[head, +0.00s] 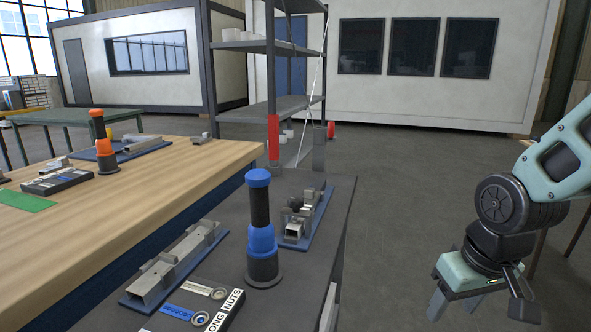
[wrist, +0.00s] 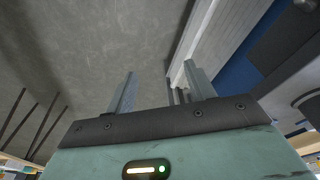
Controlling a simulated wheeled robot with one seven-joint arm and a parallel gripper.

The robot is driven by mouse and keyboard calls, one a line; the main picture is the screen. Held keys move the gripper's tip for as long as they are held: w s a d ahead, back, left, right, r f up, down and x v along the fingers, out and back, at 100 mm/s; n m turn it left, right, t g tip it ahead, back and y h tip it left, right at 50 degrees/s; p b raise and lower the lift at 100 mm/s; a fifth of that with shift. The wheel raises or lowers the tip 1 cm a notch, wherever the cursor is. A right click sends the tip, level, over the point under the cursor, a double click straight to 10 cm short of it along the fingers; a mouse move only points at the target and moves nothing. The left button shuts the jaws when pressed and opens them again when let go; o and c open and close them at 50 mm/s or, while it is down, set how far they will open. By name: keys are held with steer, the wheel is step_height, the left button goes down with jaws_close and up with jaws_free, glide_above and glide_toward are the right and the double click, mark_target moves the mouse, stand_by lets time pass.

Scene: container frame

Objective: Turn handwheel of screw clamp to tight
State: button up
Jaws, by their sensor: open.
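My gripper (head: 482,312) hangs at the lower right in the head view, over the floor to the right of the dark workbench. It is open and empty. Its two fingers also show in the wrist view (wrist: 158,78), with bare floor and a pale beam beyond them. A small metal fixture (head: 296,220), which may be the screw clamp, sits on a blue plate at the bench's right side, well left of my gripper. A longer metal fixture (head: 176,264) lies on another blue plate at the left. I cannot make out a handwheel on either one.
A blue-and-black upright tool (head: 262,238) stands between the two fixtures. A wooden table (head: 200,170) is at the left, a shelf rack (head: 270,103) behind. The floor between bench and gripper is clear.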

step_height(320, 180, up, 4)
steer(key=w+d+m+p, duration=0.1)
steer(key=d+m+p, duration=0.1)
steer(key=d+p, duration=0.1)
steer(key=m+g+y, duration=0.1)
steer(key=m+y, duration=1.7)
glide_toward(295, 199)
steer(key=a, duration=0.6)
steer(key=a+p, duration=0.1)
steer(key=a, duration=0.3)
steer(key=shift+w+f, duration=0.2)
steer(key=shift+w, duration=0.15)
steer(key=c, duration=1)
